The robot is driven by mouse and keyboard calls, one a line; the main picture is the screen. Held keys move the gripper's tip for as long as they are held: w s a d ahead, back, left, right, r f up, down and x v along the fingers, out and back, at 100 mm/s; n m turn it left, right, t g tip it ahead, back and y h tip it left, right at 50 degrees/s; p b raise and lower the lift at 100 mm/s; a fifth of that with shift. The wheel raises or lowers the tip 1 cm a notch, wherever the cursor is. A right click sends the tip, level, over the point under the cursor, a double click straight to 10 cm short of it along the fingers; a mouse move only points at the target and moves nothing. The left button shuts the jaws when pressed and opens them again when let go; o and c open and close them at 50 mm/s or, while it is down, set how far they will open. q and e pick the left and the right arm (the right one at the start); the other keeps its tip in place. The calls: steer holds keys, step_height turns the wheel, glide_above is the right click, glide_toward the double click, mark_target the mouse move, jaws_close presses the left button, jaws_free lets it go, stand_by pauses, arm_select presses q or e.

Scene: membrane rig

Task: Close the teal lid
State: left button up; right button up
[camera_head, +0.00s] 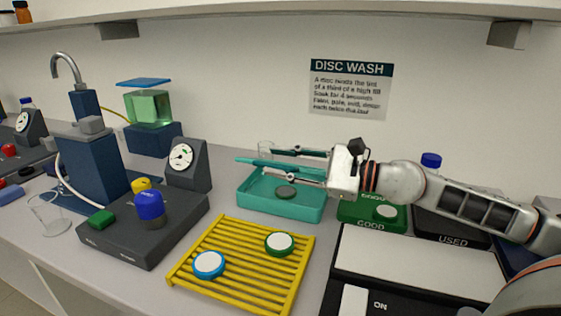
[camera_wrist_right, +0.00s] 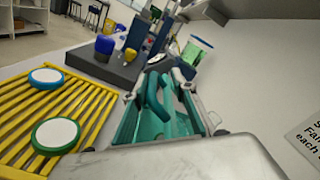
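A teal tray (camera_head: 268,207) stands open on the bench, with a dark grey-green disc (camera_head: 286,192) inside. A teal bar-like part (camera_head: 256,161), seemingly the lid or its handle, shows above the tray's back; the lid's exact angle is hard to tell. My right gripper (camera_head: 296,163) comes in from the right above the tray, its fingers apart on either side of this part. In the right wrist view, a curved teal handle (camera_wrist_right: 155,96) lies between the spread fingers, with no clear grip on it. My left gripper is not in view.
A yellow rack (camera_head: 228,256) with a blue-rimmed disc (camera_head: 209,264) and a green-rimmed disc (camera_head: 279,243) stands in front. A dark device with a gauge (camera_head: 182,156) is left of the tray. A green GOOD tray (camera_head: 366,217) and a black-and-white device (camera_head: 415,262) are right.

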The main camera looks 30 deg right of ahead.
steer(key=shift+r, duration=0.15)
step_height(320, 180, up, 10)
stand_by(0.6)
stand_by(0.6)
